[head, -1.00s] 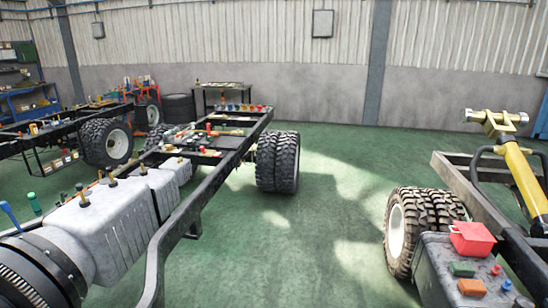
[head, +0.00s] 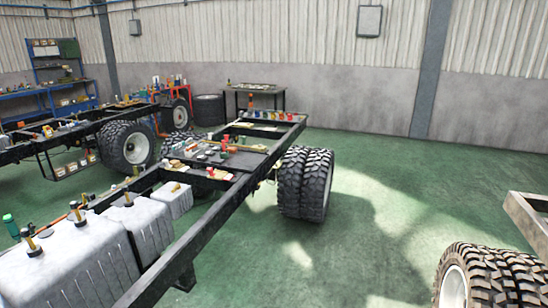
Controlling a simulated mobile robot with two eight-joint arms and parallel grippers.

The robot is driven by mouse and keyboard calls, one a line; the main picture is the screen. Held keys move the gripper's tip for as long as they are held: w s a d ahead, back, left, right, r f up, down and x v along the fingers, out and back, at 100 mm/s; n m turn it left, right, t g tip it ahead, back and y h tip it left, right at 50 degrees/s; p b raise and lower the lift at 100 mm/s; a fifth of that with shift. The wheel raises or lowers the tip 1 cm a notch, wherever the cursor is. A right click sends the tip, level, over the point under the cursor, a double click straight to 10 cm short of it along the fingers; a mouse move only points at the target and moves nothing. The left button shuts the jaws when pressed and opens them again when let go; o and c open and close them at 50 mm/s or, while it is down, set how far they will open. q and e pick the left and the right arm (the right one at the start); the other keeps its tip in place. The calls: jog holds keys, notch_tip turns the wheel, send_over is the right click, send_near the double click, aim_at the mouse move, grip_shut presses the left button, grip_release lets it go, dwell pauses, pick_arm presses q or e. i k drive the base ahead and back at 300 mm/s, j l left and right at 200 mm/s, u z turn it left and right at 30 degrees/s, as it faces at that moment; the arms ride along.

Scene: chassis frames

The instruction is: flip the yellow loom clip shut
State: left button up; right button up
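I cannot pick out the yellow loom clip for certain; the parts on the chassis frames are too small to tell. The middle chassis frame (head: 218,205) runs from the lower left to the back centre. Small coloured parts (head: 224,148) lie on its middle section, and a row of small coloured pieces (head: 272,115) stands on its far end. Neither of my grippers is in view.
Dual tyres (head: 304,184) stand at the middle frame's right side. Grey tanks (head: 75,262) fill the lower left. Another chassis with a wheel (head: 127,147) is further left. More tyres (head: 492,275) are at the lower right. Green floor (head: 385,200) between is clear.

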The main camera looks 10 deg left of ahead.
aim_at(84, 197)
jog(key=i+u, duration=0.65)
jog(key=u, duration=0.3)
jog(key=i+l+u, duration=0.2)
jog(key=u, duration=0.25)
jog(key=i+l+u, duration=0.2)
jog(key=i+u, duration=0.25)
jog(key=i+l+u, duration=0.3)
jog(key=u, duration=0.15)
